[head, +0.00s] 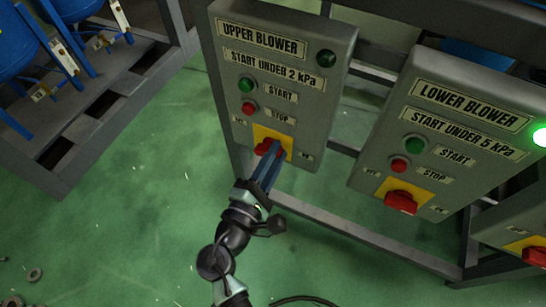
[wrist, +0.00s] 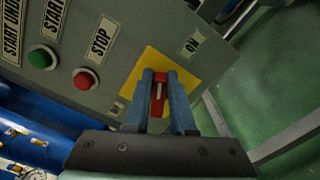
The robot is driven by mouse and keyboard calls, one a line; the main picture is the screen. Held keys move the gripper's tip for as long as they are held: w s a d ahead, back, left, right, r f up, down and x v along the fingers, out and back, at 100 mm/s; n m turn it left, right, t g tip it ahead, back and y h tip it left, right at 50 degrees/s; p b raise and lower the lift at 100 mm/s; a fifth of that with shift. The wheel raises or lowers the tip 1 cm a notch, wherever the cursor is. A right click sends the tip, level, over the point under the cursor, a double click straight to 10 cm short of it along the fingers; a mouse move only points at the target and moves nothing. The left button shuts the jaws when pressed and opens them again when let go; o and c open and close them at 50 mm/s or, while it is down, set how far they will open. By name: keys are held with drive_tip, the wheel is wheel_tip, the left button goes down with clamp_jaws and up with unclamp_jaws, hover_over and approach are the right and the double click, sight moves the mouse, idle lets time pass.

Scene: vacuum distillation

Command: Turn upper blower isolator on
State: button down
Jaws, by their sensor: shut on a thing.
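The upper blower panel (head: 285,60) is a grey box with a dark green lamp (head: 326,58) that looks unlit. Its red isolator handle (head: 264,147) sits on a yellow plate (head: 284,138), between an OFF label at left and an ON label (head: 306,156) at right. My gripper (head: 270,156) is shut on this handle. In the wrist view the handle (wrist: 159,98) stands between my two blue-grey fingers (wrist: 160,85), with a pale mark on it. It lies at a slant to the line between the OFF and ON labels (wrist: 192,43).
The upper panel's green start button (head: 245,85) and red stop button (head: 249,107) are above the handle. The lower blower panel (head: 450,125), with a lit green lamp (head: 541,137), stands to the right. Blue vessels (head: 25,50) on a grey frame are at left; green floor is open below.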

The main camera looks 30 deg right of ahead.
drive_tip(key=m+b, duration=0.1)
drive_tip(key=m, duration=0.1)
drive_tip(key=f+m+b, duration=0.1)
drive_tip(key=m+b, duration=0.1)
drive_tip(key=shift+s+f, duration=0.1)
drive_tip(key=shift+f, duration=0.05)
drive_tip(key=shift+f+m+b, duration=0.1)
drive_tip(key=shift+m+b, duration=0.6)
drive_tip(key=shift+m, duration=0.1)
drive_tip(key=c, duration=0.8)
unclamp_jaws()
drive_tip(key=shift+d, duration=0.1)
drive_tip(key=shift+o, duration=0.2)
drive_tip(key=shift+s, duration=0.1)
drive_tip(key=p+v, duration=0.2)
drive_tip(key=v, duration=1.1)
drive_tip(key=shift+p, duration=0.35)
